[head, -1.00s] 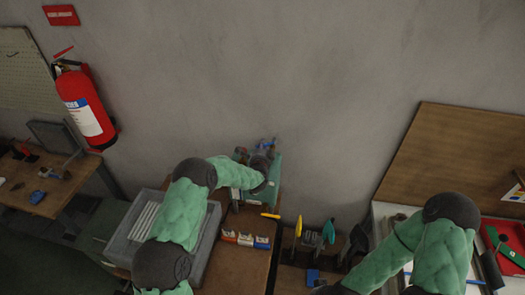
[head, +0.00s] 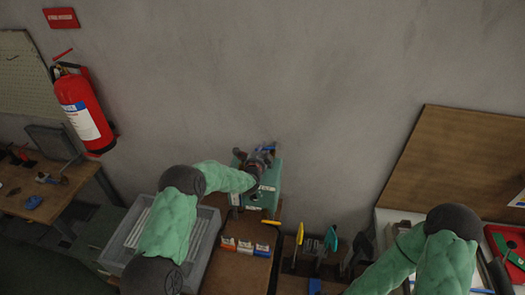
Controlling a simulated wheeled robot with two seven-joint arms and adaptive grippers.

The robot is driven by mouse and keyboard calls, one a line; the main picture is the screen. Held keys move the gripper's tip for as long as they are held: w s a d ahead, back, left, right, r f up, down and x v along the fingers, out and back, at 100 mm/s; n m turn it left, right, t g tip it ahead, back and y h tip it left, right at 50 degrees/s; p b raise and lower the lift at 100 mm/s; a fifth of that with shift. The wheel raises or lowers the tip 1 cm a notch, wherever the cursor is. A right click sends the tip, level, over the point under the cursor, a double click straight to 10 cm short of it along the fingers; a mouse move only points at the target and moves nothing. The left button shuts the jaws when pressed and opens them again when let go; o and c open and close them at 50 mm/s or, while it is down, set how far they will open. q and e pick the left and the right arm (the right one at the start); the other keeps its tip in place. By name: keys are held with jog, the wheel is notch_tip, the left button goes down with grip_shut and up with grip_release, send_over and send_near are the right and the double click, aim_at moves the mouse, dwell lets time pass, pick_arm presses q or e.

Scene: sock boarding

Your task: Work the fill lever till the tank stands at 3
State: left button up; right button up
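A teal unit (head: 269,190) with small white labels stands at the back of the brown bench, against the wall. Dark and bluish parts crowd its top. I cannot make out the fill lever, the tank's level or any number there. My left arm reaches in from the left, and its dark wrist end lies over the unit's left side. My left gripper (head: 262,160) is small and dark among the parts at the unit's top. I cannot tell whether its fingers are open or touch anything.
A grey bin (head: 208,232) stands left of the bench, partly behind my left arm. Several small labelled boxes (head: 245,247) sit at the bench front, with a short orange piece (head: 270,222) behind them. Upright tools (head: 330,240) stand to the right. A fire extinguisher (head: 83,112) hangs on the wall.

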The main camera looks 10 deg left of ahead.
pick_arm(q)
jog(key=shift+s, duration=0.1)
jog(key=s, duration=0.4)
jog(key=s+r, duration=0.1)
jog(key=s, duration=0.2)
jog(key=s+r, duration=0.1)
jog(key=s, duration=0.3)
jog(key=shift+s+a+r, duration=0.1)
jog(key=shift+s+a, duration=0.05)
jog(key=shift+s, duration=0.15)
